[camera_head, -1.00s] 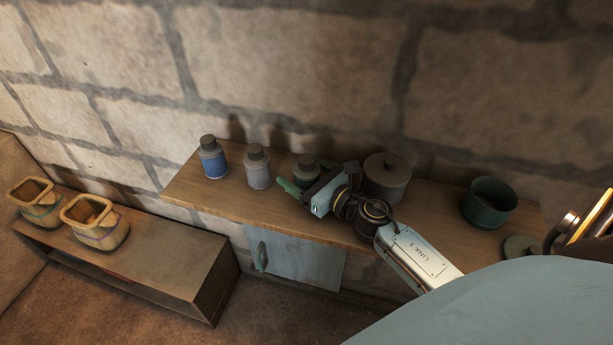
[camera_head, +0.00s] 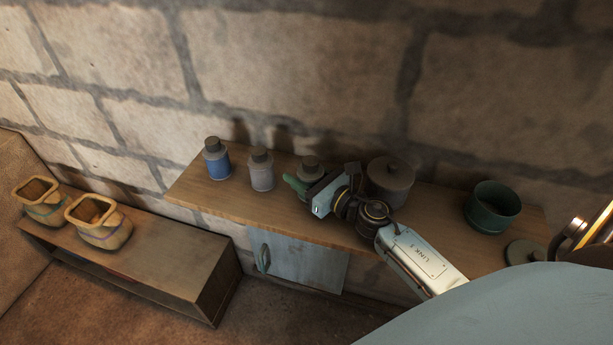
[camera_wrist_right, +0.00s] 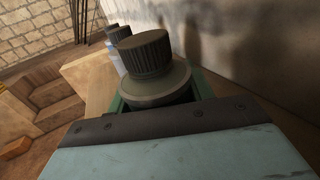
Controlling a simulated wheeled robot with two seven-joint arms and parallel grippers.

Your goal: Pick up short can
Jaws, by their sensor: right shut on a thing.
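A short can with a dark ribbed cap (camera_head: 310,165) stands on the wooden shelf (camera_head: 225,205), third from the left in a row of small cans. My right gripper (camera_head: 303,187) reaches it from the front right and is shut on it. In the right wrist view the can's dark cap and shoulder (camera_wrist_right: 146,56) rise above the gripper, with green fingers (camera_wrist_right: 118,102) on both sides; its lower body is hidden. The can looks upright; I cannot tell whether it touches the shelf. My left gripper is not in view.
A blue can (camera_head: 216,160) and a grey can (camera_head: 261,170) stand left of the gripper. A lidded dark pot (camera_head: 390,180) stands close to its right. An open green pot (camera_head: 492,207) is farther right. The stone wall rises behind.

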